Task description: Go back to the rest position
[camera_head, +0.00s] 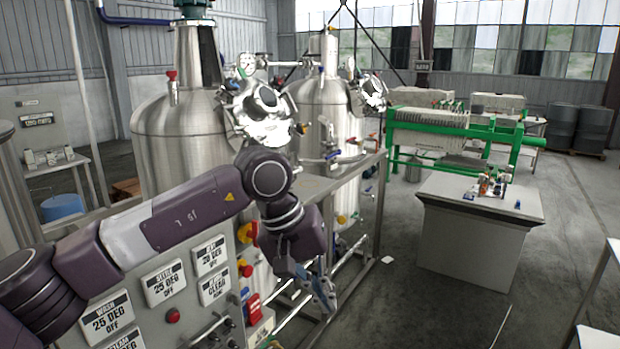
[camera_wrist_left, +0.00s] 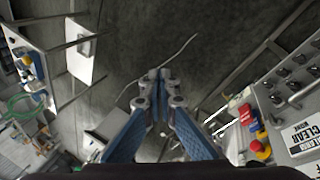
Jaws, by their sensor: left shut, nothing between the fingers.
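My left gripper (camera_head: 322,292) hangs at the end of my purple and white left arm, in front of the control panel and the tank frame in the head view. It points down and holds nothing. In the left wrist view its two blue fingers (camera_wrist_left: 159,76) meet at the tips over the grey floor. The control panel (camera_head: 188,318) has labelled plates, knobs and a red and yellow switch; it also shows at the right of the left wrist view (camera_wrist_left: 290,95). My right gripper is in neither view.
Two steel tanks (camera_head: 178,140) stand behind my left arm, with a metal frame (camera_head: 345,185) around them. A grey bench (camera_head: 470,235) with small items stands to the right. A green filter press (camera_head: 445,130) is behind it. Open floor (camera_head: 420,310) lies between frame and bench.

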